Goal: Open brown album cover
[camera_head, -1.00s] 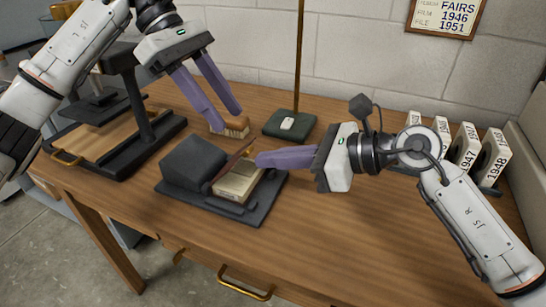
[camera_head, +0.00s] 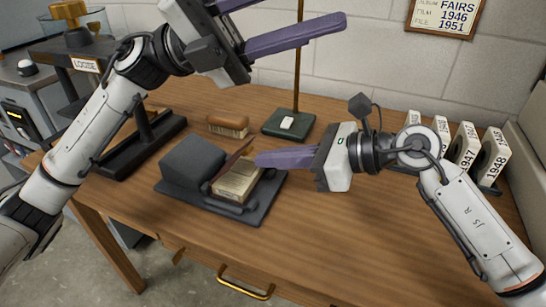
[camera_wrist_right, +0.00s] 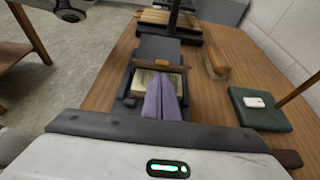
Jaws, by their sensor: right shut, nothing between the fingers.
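The brown album cover (camera_head: 231,160) stands raised at a slant over the cream page block (camera_head: 238,182) on a dark grey cradle (camera_head: 258,208). In the right wrist view, the cover (camera_wrist_right: 160,68) shows as a thin brown strip just beyond my fingertips. My right gripper (camera_head: 260,160) is shut and empty, its purple fingers at the raised cover on the page side. Whether they touch it I cannot tell. My left gripper (camera_head: 290,15) is open and empty, high above the back of the table, its fingers spread and partly cut off by the top edge.
A wooden brush (camera_head: 228,124) lies behind the cradle. A green base (camera_head: 289,125) with a rod and a small white object stands beside it. Numbered white boxes (camera_head: 493,158) line the right side. A black stand is at the left. The table's front right is clear.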

